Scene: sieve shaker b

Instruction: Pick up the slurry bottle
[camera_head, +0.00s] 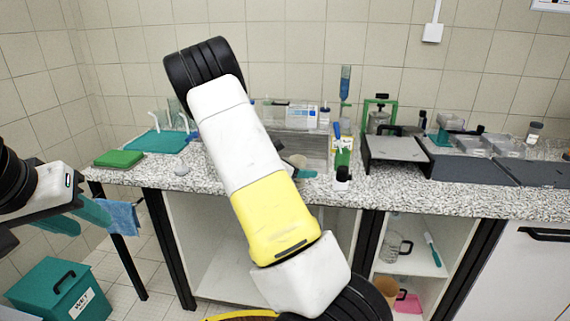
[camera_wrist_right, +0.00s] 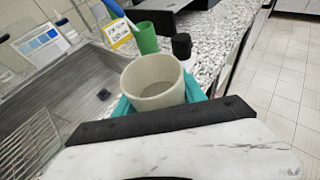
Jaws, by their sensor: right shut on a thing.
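My right gripper (camera_wrist_right: 160,100) has its teal fingers shut around a beige, round, open-topped container (camera_wrist_right: 152,98). The container is seen from above in the right wrist view and looks hollow. In the head view the container (camera_head: 298,161) shows small beside my right arm, over the front of the sink area. No label shows on it, so I cannot tell by sight whether it is the slurry bottle. My left gripper (camera_head: 78,216) is at the far left, below counter height, with its teal fingers apart and empty.
A green holder (camera_head: 342,158) and a small black-capped item (camera_head: 342,178) stand just right of the held container. A grey sink (camera_head: 313,147) lies behind it. Farther right are a balance-like device (camera_head: 395,148) and dark trays. A teal bin (camera_head: 60,290) stands on the floor.

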